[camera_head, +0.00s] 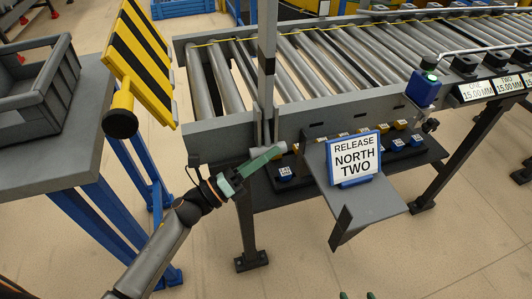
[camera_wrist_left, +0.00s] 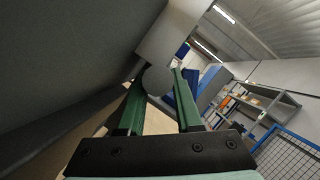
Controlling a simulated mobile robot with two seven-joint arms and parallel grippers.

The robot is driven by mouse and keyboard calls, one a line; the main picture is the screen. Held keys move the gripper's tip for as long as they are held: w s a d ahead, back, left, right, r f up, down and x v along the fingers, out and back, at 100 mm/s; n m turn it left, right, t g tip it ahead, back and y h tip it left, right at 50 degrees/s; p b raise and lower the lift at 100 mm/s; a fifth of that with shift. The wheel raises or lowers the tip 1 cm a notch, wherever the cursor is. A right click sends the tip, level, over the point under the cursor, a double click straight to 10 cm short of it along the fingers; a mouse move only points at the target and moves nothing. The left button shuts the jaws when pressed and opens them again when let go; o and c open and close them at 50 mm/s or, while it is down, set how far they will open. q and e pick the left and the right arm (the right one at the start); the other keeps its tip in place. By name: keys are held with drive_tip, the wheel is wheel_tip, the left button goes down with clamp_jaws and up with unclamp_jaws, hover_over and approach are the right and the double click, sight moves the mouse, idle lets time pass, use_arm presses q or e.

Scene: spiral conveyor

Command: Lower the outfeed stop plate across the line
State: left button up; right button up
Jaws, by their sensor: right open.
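The stop plate (camera_head: 143,62), striped yellow and black, stands raised and tilted at the conveyor's left end. A yellow stem with a black knob (camera_head: 120,123) sticks out from its lower side. My left gripper (camera_head: 270,156) is away from the plate, to its lower right, by the grey upright post (camera_head: 267,75) at the conveyor's end. In the left wrist view its green fingers are apart, with a round grey end (camera_wrist_left: 158,80) between the tips. I cannot tell whether they clamp it. My right gripper (camera_head: 357,296) shows only its green fingertips, apart, at the bottom edge.
The roller conveyor (camera_head: 225,128) runs to the upper right. A "RELEASE NORTH TWO" sign (camera_head: 354,157) stands on a grey bracket in front of it. A grey bin (camera_head: 35,85) sits on the left table (camera_head: 75,130). A lower shelf holds several small blocks. Floor in front is clear.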

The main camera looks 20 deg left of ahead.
use_arm(q)
clamp_jaws()
idle(1.0)
